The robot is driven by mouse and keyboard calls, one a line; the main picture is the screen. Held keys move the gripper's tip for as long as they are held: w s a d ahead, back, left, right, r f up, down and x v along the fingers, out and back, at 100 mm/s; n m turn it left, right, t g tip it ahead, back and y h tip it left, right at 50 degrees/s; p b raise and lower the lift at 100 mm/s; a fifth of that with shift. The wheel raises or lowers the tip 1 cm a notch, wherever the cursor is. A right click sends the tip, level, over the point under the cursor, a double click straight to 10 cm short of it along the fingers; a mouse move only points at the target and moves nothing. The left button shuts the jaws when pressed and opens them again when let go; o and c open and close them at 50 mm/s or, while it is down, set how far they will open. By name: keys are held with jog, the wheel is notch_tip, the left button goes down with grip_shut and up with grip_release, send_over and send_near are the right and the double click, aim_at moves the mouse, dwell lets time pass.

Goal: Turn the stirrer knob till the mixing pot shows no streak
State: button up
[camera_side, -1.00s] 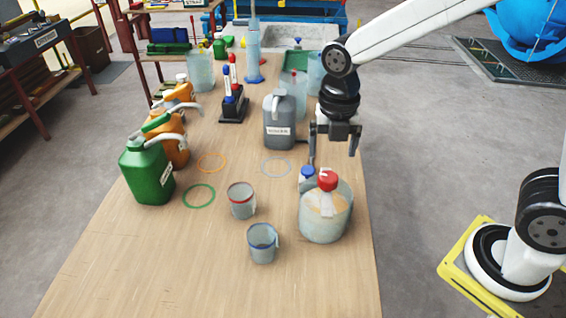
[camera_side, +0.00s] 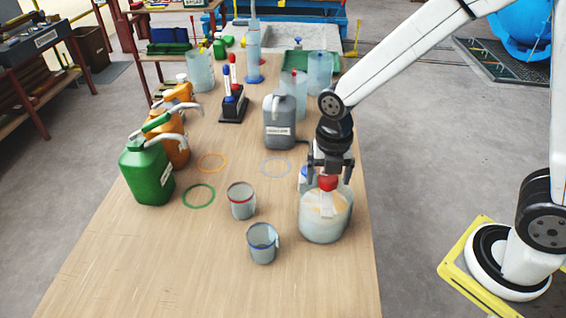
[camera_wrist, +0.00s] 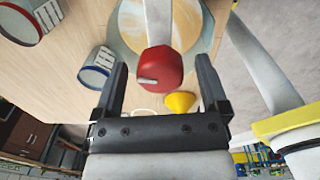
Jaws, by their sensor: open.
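The mixing pot (camera_side: 324,228) is a clear round vessel near the table's right edge, with pale orange contents. A lighter band seems to show in it, but I cannot tell its streaks clearly. The red stirrer knob (camera_side: 327,183) sits on top, over a white bar across the pot. In the wrist view the red knob (camera_wrist: 160,68) has a pale pointer mark toward its lower left. My gripper (camera_side: 328,180) is over the pot, pointing down. In the wrist view my open gripper's fingers (camera_wrist: 160,75) stand on both sides of the knob, with gaps showing.
Two small beakers, one red-rimmed (camera_side: 241,207) and one blue-rimmed (camera_side: 263,250), stand left of the pot. A grey jerrycan (camera_side: 279,128) stands behind. Green (camera_side: 146,175) and orange (camera_side: 172,140) cans stand at the left. The front of the table (camera_side: 190,280) is clear.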

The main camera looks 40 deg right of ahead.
jog(key=shift+f, duration=0.1)
grip_shut()
